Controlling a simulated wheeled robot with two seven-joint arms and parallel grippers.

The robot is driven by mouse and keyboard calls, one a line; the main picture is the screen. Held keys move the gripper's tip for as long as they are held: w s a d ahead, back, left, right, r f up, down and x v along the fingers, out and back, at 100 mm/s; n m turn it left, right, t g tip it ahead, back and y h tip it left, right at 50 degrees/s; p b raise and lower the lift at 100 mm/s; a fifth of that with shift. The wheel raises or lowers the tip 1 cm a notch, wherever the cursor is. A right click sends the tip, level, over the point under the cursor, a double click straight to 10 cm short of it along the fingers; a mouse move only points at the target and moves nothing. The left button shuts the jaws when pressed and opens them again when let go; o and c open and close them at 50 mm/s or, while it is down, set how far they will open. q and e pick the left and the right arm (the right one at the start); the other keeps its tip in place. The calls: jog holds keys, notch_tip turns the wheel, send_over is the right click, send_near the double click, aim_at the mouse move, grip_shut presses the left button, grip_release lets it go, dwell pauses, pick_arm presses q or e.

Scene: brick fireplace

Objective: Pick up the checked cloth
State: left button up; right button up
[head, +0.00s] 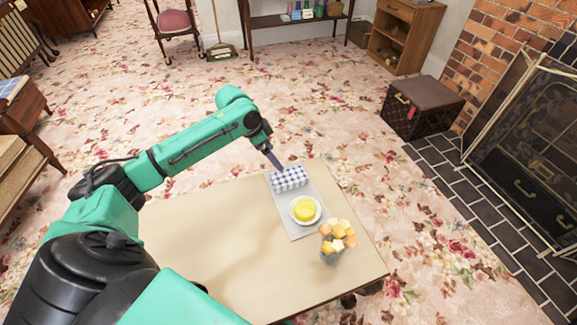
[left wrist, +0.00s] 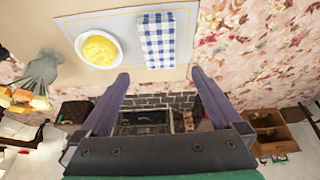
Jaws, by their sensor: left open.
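The blue-and-white checked cloth (head: 290,179) lies folded at the far end of a pale grey mat (head: 283,216) on the table. It also shows in the left wrist view (left wrist: 157,40) at the top middle, beyond my fingertips. My left gripper (head: 279,170) is at the cloth's far-left edge in the head view. In the left wrist view my left gripper (left wrist: 158,75) has its fingers spread with nothing between them. Whether a fingertip touches the cloth cannot be told. My right gripper is not in view.
A white plate with a yellow round item (head: 305,209) sits on the mat beside the cloth. A vase of orange and yellow flowers (head: 337,241) stands near the table's right edge. The left part of the beige table (head: 215,245) is clear.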

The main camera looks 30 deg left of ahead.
pick_arm(q)
jog(key=b, duration=0.2)
send_over(288, 176)
jog(key=s+a, duration=0.1)
jog(key=s, duration=0.1)
notch_tip(288, 176, down, 6)
jog(key=shift+s, duration=0.15)
jog(key=x, duration=0.2)
jog(key=b+x, duration=0.1)
jog(key=x, duration=0.1)
jog(key=b+x, duration=0.1)
jog(key=x, duration=0.2)
jog(key=shift+a, duration=0.4)
jog(key=shift+f, duration=0.25)
jog(key=shift+r, duration=0.1)
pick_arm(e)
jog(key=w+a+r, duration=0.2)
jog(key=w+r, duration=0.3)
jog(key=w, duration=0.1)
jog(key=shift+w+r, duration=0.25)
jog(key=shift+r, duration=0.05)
